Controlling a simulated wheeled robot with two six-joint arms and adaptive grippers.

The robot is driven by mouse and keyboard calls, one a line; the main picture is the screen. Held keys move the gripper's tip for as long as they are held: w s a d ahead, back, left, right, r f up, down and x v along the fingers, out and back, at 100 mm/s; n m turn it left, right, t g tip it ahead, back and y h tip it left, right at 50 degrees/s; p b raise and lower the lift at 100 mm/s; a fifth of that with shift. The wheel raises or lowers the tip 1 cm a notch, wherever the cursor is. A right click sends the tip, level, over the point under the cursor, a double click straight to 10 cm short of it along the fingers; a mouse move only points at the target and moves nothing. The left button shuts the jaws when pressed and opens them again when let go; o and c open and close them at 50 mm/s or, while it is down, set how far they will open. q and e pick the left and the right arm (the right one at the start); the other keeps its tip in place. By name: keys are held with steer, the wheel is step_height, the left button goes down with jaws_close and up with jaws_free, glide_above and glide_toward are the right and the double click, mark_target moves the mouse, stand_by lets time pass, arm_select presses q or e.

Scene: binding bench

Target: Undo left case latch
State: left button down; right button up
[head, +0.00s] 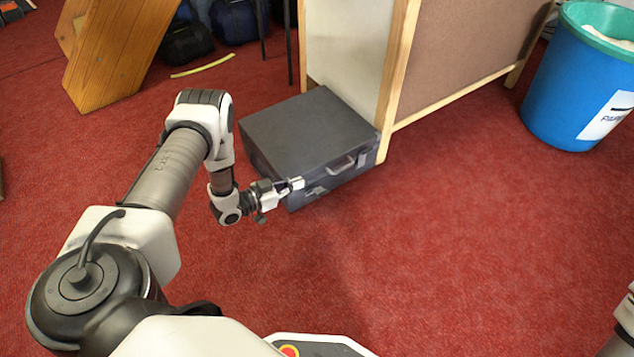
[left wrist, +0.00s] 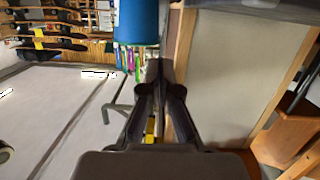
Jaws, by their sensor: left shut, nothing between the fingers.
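The dark grey case (head: 305,130) lies flat and closed on the red carpet, against the wood-framed board. Its front side faces the lower right and carries a light handle (head: 342,165). My left gripper (head: 298,184) is shut and empty at the left part of this front side, where the left latch would be. A small dark fitting (head: 316,191) shows just beside the fingertips; I cannot tell its position or whether the fingers touch it. In the left wrist view the shut fingers (left wrist: 160,88) point away from the camera. My right gripper is out of view.
The wood-framed board (head: 400,60) stands behind the case. A blue bin (head: 570,90) with a green rim stands at the upper right. A wooden piece (head: 115,50) and dark bags (head: 185,40) are at the upper left. The carpet before the case is clear.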

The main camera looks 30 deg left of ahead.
arm_select(q)
steer(key=w+d+f+b, duration=0.1)
steer(key=w, duration=0.1)
steer(key=w+d+f+b, duration=0.1)
steer(key=w+f+b, duration=0.1)
steer(key=w+d+f+b, duration=0.1)
steer(key=w+f+b, duration=0.1)
steer(key=shift+w+d, duration=0.1)
steer(key=shift+w, duration=0.15)
step_height(320, 180, down, 3)
steer(key=shift+s+r+b, duration=0.1)
steer(key=shift+b, duration=1.1)
steer(key=shift+f, duration=0.3)
steer(key=shift+d, duration=0.15)
